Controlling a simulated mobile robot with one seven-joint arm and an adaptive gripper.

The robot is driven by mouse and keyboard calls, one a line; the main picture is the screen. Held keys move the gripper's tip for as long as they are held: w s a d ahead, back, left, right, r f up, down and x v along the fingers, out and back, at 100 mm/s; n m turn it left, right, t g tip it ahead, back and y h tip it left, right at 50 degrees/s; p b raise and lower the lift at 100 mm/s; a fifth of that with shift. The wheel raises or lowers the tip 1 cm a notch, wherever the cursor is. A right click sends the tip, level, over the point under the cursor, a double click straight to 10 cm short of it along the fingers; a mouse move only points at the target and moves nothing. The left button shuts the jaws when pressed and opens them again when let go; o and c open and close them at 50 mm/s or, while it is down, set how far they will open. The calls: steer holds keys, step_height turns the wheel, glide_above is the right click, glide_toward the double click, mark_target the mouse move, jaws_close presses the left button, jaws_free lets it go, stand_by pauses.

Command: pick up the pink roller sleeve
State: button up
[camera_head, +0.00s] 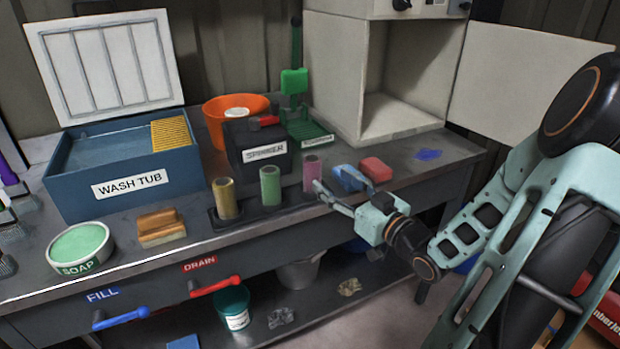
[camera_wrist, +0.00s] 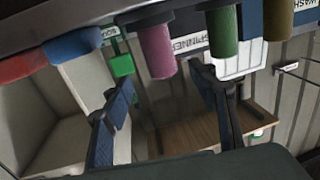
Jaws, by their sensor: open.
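The pink roller sleeve (camera_head: 312,171) stands upright at the right end of a row of three sleeves on the bench. It also shows in the wrist view (camera_wrist: 157,50), where the picture is turned upside down. My gripper (camera_head: 324,190) is open, just in front of and to the right of the pink sleeve. In the wrist view my gripper's fingers (camera_wrist: 166,84) are spread apart, with the pink sleeve beyond them and roughly between their tips. Nothing is held. Whether a finger touches the sleeve cannot be told.
A green sleeve (camera_head: 270,186) and a yellow sleeve (camera_head: 226,198) stand left of the pink one. The spinner box (camera_head: 262,148) stands behind. An open cabinet (camera_head: 400,122) is at the back right.

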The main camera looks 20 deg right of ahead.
mark_target(318, 171)
steer(key=w, duration=0.2)
steer(key=w+a, duration=0.1)
steer(key=w, duration=0.5)
steer(key=shift+w+a+b, duration=0.25)
steer(key=shift+a+b, duration=0.15)
steer(key=c, duration=1.2)
